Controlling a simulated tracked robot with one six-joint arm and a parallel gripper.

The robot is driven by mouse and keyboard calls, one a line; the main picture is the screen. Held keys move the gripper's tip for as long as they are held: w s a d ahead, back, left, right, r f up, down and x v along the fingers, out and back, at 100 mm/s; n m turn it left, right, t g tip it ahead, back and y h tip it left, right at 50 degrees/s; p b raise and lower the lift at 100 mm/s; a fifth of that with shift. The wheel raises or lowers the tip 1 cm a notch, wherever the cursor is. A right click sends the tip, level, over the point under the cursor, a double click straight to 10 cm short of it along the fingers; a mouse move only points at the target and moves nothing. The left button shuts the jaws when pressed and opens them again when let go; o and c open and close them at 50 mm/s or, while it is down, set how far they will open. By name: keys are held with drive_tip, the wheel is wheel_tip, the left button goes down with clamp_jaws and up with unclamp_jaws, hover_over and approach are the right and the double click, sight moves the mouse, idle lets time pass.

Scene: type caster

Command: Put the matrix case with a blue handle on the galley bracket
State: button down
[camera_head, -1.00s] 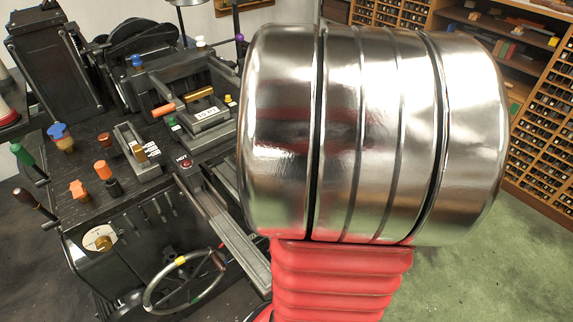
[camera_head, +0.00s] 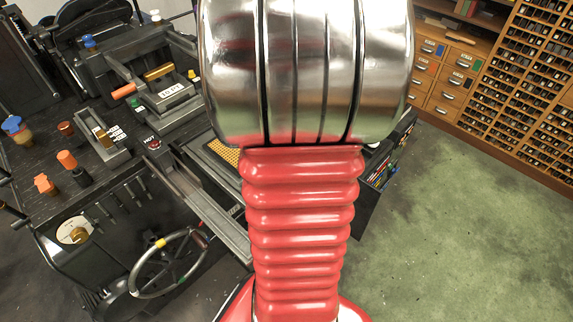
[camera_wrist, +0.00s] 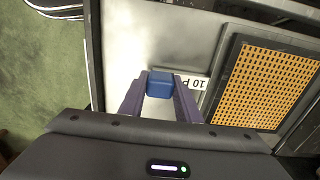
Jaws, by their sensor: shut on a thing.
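In the wrist view, my gripper (camera_wrist: 160,101) has its two fingers closed on a small blue handle (camera_wrist: 160,83). The handle belongs to the matrix case with a blue handle. Beside it to the right is a dark-framed panel with a yellow perforated grid (camera_wrist: 268,85). A white label (camera_wrist: 194,83) reading "10 P" lies between the two, partly covered by a finger. I cannot tell whether the case rests on the grey surface below. In the head view my gripper is hidden behind my arm. I cannot make out which part is the galley bracket.
The dark casting machine (camera_head: 105,190) fills the left of the head view, with coloured knobs and a handwheel (camera_head: 168,262). A wooden type cabinet (camera_head: 525,85) stands at the back right. The green floor (camera_head: 450,230) on the right is clear.

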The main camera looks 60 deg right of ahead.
drive_tip(key=c, duration=1.8)
unclamp_jaws()
drive_tip(key=shift+a+f, duration=0.1)
drive_tip(key=shift+f, duration=0.15)
drive_tip(key=o, duration=0.5)
drive_tip(key=shift+r, duration=0.15)
wheel_tip(320, 180, up, 12)
drive_tip(key=shift+w, duration=0.15)
